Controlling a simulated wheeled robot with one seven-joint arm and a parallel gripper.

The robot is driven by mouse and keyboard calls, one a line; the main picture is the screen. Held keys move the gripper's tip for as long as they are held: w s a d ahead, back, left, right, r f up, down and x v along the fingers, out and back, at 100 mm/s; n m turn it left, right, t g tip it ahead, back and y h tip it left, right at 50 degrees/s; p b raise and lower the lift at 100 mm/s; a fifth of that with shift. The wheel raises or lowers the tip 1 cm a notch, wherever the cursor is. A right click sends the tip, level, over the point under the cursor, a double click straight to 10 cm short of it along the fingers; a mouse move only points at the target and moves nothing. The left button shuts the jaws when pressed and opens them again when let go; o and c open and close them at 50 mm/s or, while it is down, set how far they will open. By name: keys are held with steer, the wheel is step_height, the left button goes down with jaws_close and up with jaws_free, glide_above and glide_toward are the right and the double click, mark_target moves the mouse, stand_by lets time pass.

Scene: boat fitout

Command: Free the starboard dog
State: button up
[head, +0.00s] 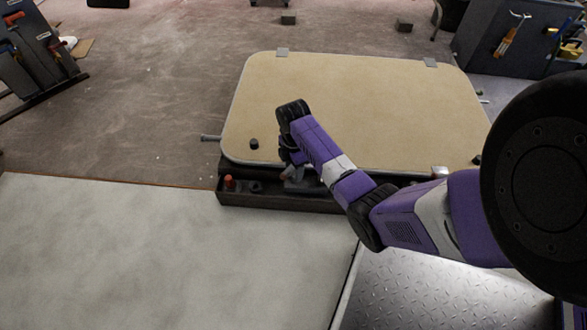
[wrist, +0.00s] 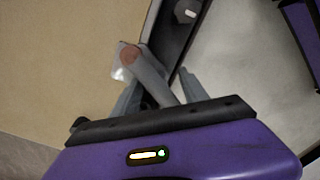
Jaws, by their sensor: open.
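A tan hatch lid (head: 370,105) with a pale rim lies flat, and its near edge meets a dark sill. A grey lever with a reddish-brown round end, apparently a dog (wrist: 150,75), sits at that edge. In the wrist view it rises between the two fingers of my gripper (wrist: 158,95), which are open around it. In the head view my gripper (head: 291,160) is over the near edge, left of centre, and mostly hides this lever. A second pale fitting with a coppery end (head: 440,172) shows farther right on the same edge. I cannot tell which is starboard.
A dark sill (head: 280,202) with a red-topped piece (head: 228,182) runs along the near edge. A pale panel (head: 150,250) lies front left and metal tread plate (head: 430,290) front right. Tool racks stand at both back corners. Carpet left of the lid is mostly clear.

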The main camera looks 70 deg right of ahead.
jaws_close()
steer(key=shift+a+r+m+p, duration=0.1)
steer(key=shift+r+m+p, duration=0.15)
steer(key=shift+p, duration=0.4)
steer(key=shift+m+p, duration=0.65)
steer(key=shift+p, duration=0.2)
steer(key=m+p, duration=0.2)
steer(key=shift+m+p, duration=0.3)
steer(key=shift+p, duration=0.05)
steer(key=m+p, duration=0.2)
steer(key=m, duration=0.2)
steer(key=shift+f+p, duration=0.15)
steer(key=shift+p, duration=0.15)
steer(key=shift+f+m+p, duration=0.1)
steer(key=shift+m+p, duration=0.4)
steer(key=shift+m, duration=1)
steer(key=shift+s, duration=0.1)
